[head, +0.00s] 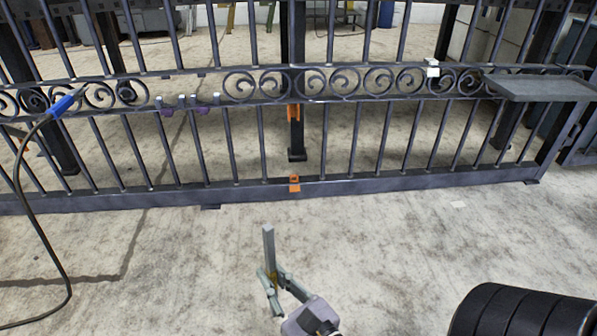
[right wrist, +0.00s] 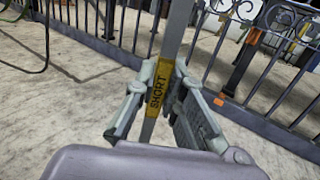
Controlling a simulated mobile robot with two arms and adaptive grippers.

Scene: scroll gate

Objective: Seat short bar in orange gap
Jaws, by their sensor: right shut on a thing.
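The short bar (head: 268,243) is a slim grey bar, upright in the head view. My right gripper (head: 271,280) is shut on its lower part, above the floor in front of the gate. In the right wrist view the bar has a yellow band reading SHORT (right wrist: 158,85) between my right fingers. The orange gap lies in the gate between an orange mark (head: 294,112) under the scroll band and an orange mark (head: 294,184) on the bottom rail. No bar spans it; a dark post shows behind. The bar stands apart from the gate. My left gripper is out of view.
A blue-handled tool (head: 64,105) with a black cable rests at the scroll band's left. Purple clamp-like pieces (head: 188,106) sit on the band. A grey shelf (head: 545,89) juts out at right, near a small white block (head: 432,70). The floor before the gate is mostly clear.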

